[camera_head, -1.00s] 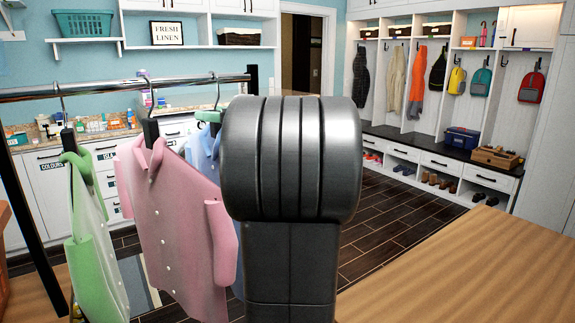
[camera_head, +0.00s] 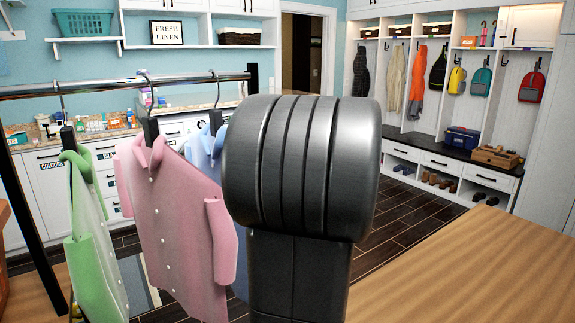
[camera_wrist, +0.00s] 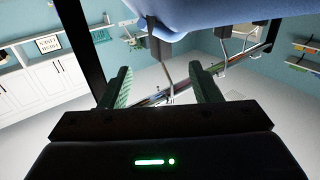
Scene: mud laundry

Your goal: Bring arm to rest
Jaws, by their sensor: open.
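My gripper (camera_wrist: 160,88) shows in the wrist view, its two green fingers apart with nothing held between them. In the head view it is hidden behind my dark arm link. A blue shirt (camera_wrist: 205,14) fills the top of the wrist view, close to the fingers, and that picture looks turned over. In the head view the blue shirt (camera_head: 208,150) is mostly covered by a pink shirt (camera_head: 175,215) and my arm. A green shirt (camera_head: 92,240) hangs at the left. All three hang from a metal rail (camera_head: 110,88).
A wooden table top (camera_head: 480,270) is at the lower right. White counters (camera_head: 45,185) stand behind the rail. A bench (camera_head: 440,148) with cubbies and hanging coats is at the back right. Dark floor (camera_head: 400,225) lies clear between.

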